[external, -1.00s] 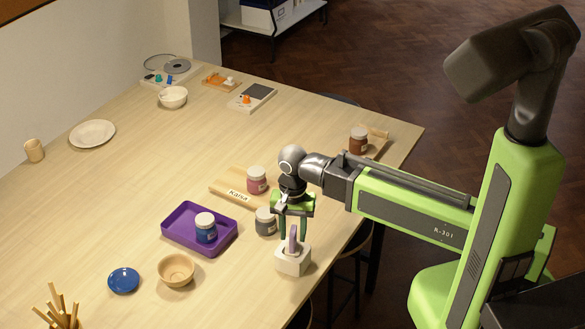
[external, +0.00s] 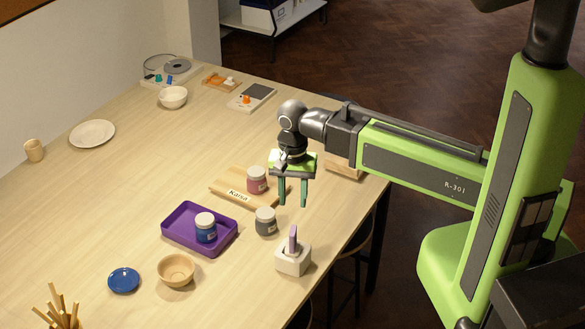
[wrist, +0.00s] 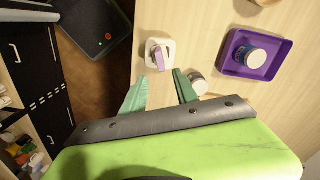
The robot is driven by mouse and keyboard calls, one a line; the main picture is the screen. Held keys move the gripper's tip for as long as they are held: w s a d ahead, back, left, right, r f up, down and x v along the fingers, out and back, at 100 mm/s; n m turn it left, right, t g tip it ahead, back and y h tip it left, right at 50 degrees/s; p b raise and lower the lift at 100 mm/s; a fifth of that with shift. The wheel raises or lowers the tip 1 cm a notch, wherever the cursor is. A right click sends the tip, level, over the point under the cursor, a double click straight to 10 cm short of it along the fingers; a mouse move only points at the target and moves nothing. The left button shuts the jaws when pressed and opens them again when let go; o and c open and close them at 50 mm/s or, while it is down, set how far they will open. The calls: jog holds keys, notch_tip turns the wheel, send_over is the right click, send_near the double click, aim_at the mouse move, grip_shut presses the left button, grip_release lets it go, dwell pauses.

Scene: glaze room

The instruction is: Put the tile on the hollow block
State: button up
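The purple tile (external: 293,239) stands upright, slightly tilted, at the white hollow block (external: 291,264) near the table's front edge. Its lower end is hidden by the block's walls, so it appears to sit in the opening. The wrist view also shows the tile (wrist: 157,57) within the outline of the block (wrist: 168,48). My gripper (external: 292,200) is open and empty. It hangs above the table, higher than the block and clear of it. The wrist view shows the two green fingertips (wrist: 158,80) apart with nothing between them.
A grey-labelled jar (external: 265,222) stands just left of the block. A wooden board (external: 226,188) with a pink jar (external: 257,180) lies behind it. A purple tray (external: 176,227) holds a blue jar (external: 205,229). A wooden bowl (external: 176,270) and blue plate (external: 124,280) are further left.

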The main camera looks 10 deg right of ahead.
jog(key=shift+f, duration=0.1)
jog(key=w+d+n, duration=0.1)
jog(key=w+d, duration=0.3)
jog(key=d, duration=0.9)
jog(key=w+d+n, duration=0.2)
jog(key=w+d, duration=0.2)
jog(key=d, duration=0.9)
jog(key=w+d+n, duration=0.1)
jog(key=w+d, duration=0.2)
jog(key=d, duration=1)
jog(key=shift+w+n, duration=0.3)
jog(key=shift+w, duration=0.1)
notch_tip(320, 180, down, 19)
jog(key=b, duration=1.9)
